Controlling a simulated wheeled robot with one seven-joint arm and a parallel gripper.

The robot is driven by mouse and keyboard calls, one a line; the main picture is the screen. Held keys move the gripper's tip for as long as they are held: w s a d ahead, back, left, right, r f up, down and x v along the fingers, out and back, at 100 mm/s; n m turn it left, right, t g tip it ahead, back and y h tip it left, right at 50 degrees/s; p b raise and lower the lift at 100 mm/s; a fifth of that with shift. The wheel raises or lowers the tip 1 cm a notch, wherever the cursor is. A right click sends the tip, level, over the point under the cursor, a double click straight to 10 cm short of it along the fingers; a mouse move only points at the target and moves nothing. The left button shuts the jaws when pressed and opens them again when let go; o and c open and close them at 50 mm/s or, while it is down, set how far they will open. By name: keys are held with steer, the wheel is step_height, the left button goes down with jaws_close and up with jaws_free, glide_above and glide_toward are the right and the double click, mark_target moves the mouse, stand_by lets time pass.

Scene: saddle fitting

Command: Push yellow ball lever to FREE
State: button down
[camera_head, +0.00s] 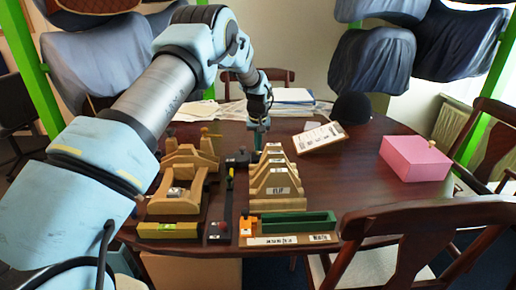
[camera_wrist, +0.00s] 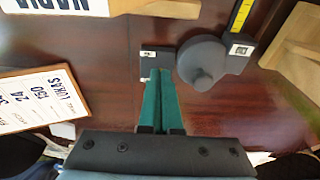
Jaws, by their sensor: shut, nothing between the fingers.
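I cannot make out the yellow ball in the wrist view.
A clipboard (camera_head: 319,138) and a pink box (camera_head: 414,158) lie further right. An orange part (camera_head: 248,226) sits at the front. The table's right front is clear.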

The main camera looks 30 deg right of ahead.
step_height(320, 180, up, 7)
steer(key=p, duration=0.3)
stand_by(0.5)
steer(key=s+a+r+n, duration=0.1)
steer(key=a+r, duration=0.2)
steer(key=a, duration=0.7)
steer(key=s+a+r, duration=0.1)
steer(key=a+r, duration=0.2)
steer(key=a, duration=0.6)
steer(key=s+a+r+n, duration=0.1)
steer(key=s+a+r, duration=0.15)
steer(key=a, duration=0.75)
steer(key=s+a+r+n, duration=0.1)
steer(key=s+a+r, duration=0.1)
steer(key=s+a, duration=1.5)
steer(key=shift+s+n+y, duration=0.4)
